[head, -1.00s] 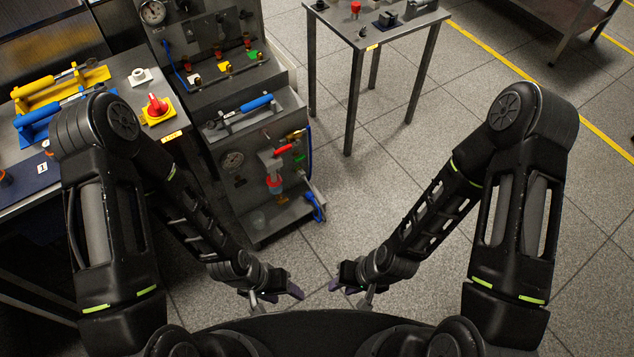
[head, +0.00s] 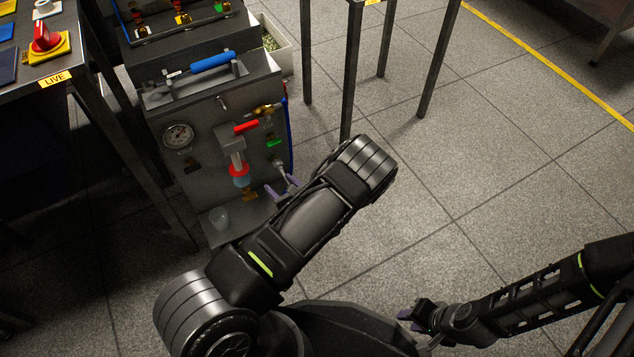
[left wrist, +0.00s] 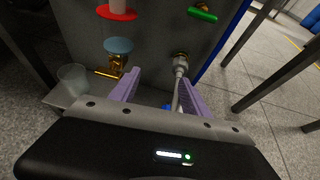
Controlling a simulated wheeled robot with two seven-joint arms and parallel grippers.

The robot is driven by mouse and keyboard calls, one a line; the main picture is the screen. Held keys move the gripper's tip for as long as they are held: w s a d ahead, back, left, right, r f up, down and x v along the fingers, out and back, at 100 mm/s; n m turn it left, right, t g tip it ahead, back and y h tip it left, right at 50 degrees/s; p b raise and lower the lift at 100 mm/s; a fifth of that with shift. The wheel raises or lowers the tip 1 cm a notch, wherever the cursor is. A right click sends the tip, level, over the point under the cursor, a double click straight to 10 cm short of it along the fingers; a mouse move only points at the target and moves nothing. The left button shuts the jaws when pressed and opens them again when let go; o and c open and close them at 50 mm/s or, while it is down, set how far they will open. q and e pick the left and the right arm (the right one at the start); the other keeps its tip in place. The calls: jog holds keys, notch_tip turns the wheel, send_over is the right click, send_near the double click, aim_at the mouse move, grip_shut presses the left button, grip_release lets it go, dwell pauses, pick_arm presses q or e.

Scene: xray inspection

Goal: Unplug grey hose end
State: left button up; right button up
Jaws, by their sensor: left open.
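The grey hose end (left wrist: 180,67) is seated in a brass port on the front of the grey panel unit. Its pale hose runs down between my left gripper's fingers, nearer the right one. It also shows small in the head view (head: 278,164). My left gripper (head: 283,188) is open in front of the panel, just below the hose end. In the left wrist view its purple fingers (left wrist: 158,92) stand apart, and I cannot tell whether either touches the hose. My right gripper (head: 422,316) is low at the right, away from the panel; its jaws are unclear.
Open floor lies right of the unit.

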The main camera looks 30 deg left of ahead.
aim_at(281, 168)
pick_arm(q)
jog(key=w, duration=0.1)
jog(key=w+d+m+t, duration=0.1)
jog(key=w, duration=0.1)
jog(key=shift+w+d+r, duration=0.1)
jog(key=shift+d+r, duration=0.05)
jog(key=shift+d, duration=0.05)
pick_arm(e)
jog(key=shift+w+d+f, duration=0.2)
jog(key=shift+d+f, duration=0.1)
jog(key=shift+f, duration=0.1)
pick_arm(q)
jog(key=b+x, duration=0.3)
jog(key=x, duration=0.3)
jog(key=shift+w+a+f, duration=0.2)
jog(key=shift+a+f, duration=0.05)
jog(key=shift+f, duration=0.05)
jog(key=shift+w+a, duration=0.35)
jog(key=shift+a, duration=0.05)
pick_arm(e)
jog(key=f, duration=0.3)
jog(key=shift+w+f, duration=0.15)
jog(key=shift+w, duration=0.1)
pick_arm(q)
grip_shut()
